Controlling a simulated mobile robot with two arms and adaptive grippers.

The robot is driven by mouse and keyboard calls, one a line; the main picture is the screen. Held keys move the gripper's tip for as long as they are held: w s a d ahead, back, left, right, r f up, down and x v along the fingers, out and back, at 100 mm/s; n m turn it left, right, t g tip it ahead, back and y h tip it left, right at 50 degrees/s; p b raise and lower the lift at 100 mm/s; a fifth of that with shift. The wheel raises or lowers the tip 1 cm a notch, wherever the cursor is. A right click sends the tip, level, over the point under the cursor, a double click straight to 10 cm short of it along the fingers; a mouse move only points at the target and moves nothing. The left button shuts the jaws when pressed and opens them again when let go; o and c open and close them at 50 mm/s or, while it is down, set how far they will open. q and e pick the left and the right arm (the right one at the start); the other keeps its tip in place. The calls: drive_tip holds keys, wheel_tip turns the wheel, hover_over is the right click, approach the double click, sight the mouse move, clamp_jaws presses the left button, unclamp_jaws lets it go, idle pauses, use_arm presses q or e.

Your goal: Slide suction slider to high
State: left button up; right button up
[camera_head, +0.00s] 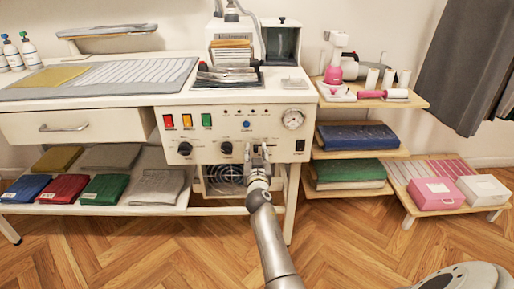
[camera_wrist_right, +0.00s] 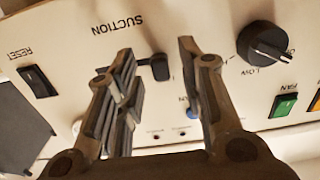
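The suction slider (camera_wrist_right: 160,67) is a small dark knob on the cream control panel, beneath the upside-down SUCTION label in the right wrist view. My right gripper (camera_wrist_right: 157,62) is open, with one finger on each side of the knob. The left-hand finger hides part of the slot, and I cannot tell whether either finger touches the knob. In the head view my right gripper (camera_head: 257,149) is at the lower middle of the panel (camera_head: 220,140) and covers the slider area. My left gripper is not in view.
Black knobs (camera_head: 185,148), coloured switches (camera_head: 187,121) and a pressure gauge (camera_head: 292,118) share the panel. A green fan switch (camera_wrist_right: 283,104) and a reset switch (camera_wrist_right: 38,80) lie either side of my fingers. Shelves with folded cloth (camera_head: 348,170) stand right.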

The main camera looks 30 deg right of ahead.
sight(277, 145)
drive_tip(key=shift+w, duration=0.15)
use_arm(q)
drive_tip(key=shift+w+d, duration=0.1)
use_arm(e)
drive_tip(key=shift+r, duration=0.1)
clamp_jaws()
drive_tip(key=shift+d, duration=0.1)
drive_tip(key=s+d, duration=0.1)
drive_tip(key=d, duration=0.1)
drive_tip(key=s+d+p, duration=0.2)
drive_tip(key=d, duration=0.1)
drive_tip(key=shift+s+d, duration=0.35)
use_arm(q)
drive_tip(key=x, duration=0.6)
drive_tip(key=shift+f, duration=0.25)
use_arm(e)
drive_tip(key=shift+s+d, duration=0.15)
drive_tip(key=shift+d, duration=0.1)
